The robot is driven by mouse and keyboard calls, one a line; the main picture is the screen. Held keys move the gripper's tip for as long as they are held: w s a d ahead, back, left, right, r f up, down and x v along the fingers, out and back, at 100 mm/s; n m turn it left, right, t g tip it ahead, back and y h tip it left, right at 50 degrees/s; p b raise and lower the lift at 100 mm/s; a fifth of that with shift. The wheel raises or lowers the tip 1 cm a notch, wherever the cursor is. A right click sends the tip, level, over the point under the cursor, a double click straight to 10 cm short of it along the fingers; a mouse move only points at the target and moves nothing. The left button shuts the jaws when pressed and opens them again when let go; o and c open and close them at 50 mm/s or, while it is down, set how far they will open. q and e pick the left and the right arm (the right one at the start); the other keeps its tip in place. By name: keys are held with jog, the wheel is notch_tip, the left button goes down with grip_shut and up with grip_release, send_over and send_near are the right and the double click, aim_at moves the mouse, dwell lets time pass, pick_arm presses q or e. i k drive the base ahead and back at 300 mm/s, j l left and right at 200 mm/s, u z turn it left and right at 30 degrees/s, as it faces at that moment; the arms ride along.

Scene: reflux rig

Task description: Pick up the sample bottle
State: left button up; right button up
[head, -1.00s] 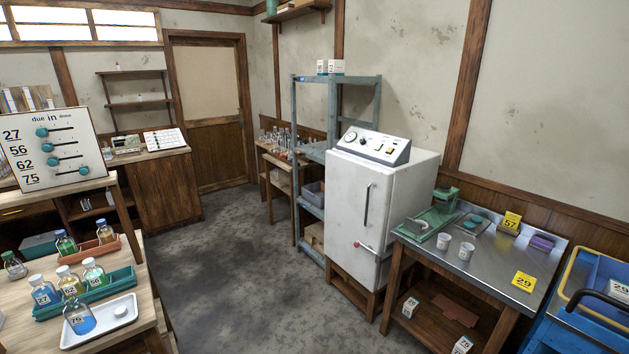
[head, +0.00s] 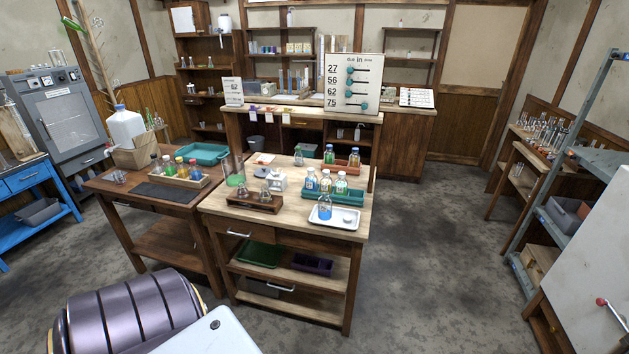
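A bottle with blue liquid, a white cap and a white label (head: 325,207) stands upright on a small white tray (head: 345,221) at the front right of the middle wooden bench. Behind it, several capped, labelled bottles (head: 326,181) stand in a green tray (head: 352,199). Further back, an orange tray (head: 352,165) holds more bottles, with a green-liquid bottle (head: 329,154) at its left end. I cannot tell which of these is the sample bottle. Neither gripper is in view; only parts of my own body show at the lower left.
The wooden bench (head: 228,207) also carries a dark wooden rack (head: 256,202) with flasks. A board with numbers and sliders (head: 353,84) stands behind it. A second table (head: 116,186) adjoins at the left.

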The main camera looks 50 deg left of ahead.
aim_at(325, 200)
jog(key=k+u, duration=0.1)
jog(key=u, duration=0.25)
jog(key=k+u, duration=0.1)
jog(key=u, duration=0.3)
jog(key=k+u, duration=0.1)
jog(key=u, duration=0.25)
